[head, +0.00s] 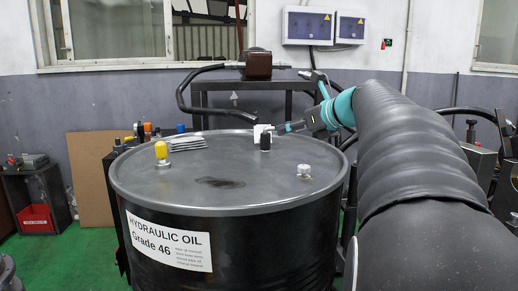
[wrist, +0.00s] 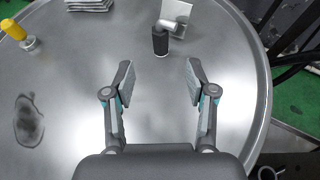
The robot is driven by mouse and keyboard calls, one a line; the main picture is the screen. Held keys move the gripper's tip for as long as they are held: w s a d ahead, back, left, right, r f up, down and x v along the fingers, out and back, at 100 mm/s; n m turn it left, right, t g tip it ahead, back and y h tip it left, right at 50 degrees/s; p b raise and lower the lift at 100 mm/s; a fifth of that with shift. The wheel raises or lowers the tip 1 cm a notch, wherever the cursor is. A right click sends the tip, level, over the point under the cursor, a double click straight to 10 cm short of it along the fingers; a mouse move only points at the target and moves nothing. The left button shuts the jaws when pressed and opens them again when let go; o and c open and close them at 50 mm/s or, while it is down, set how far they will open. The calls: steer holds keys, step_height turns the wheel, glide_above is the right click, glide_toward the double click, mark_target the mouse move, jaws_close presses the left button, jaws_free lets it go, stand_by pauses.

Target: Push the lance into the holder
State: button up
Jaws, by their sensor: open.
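A short black cylinder with a pale metal elbow (wrist: 160,42) stands on the drum lid in the wrist view. It may be the lance's grip, but I cannot tell for sure. A pale square plate (wrist: 177,10) is right behind the elbow and may be the holder; I cannot tell whether they touch. In the head view the black cylinder (head: 265,142) stands in front of the white plate (head: 257,133). My gripper (wrist: 160,82) is open and empty, its fingers apart and pointing toward the cylinder, with a gap between. In the head view my gripper (head: 285,128) is right of the plate.
The oil drum (head: 165,235) has a wide lid carrying a yellow-capped fitting (head: 161,151), a stack of grey sheets (head: 181,142), a metal cap (head: 304,171) and a dark stain (head: 220,182). A black hose (head: 184,95) arches behind the lid. The front lid area is mostly clear.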

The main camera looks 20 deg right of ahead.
mark_target(269, 136)
steer(key=b+x, duration=0.2)
steer(key=x, duration=1)
steer(key=shift+f, duration=0.15)
steer(key=shift+c, duration=0.2)
jaws_close()
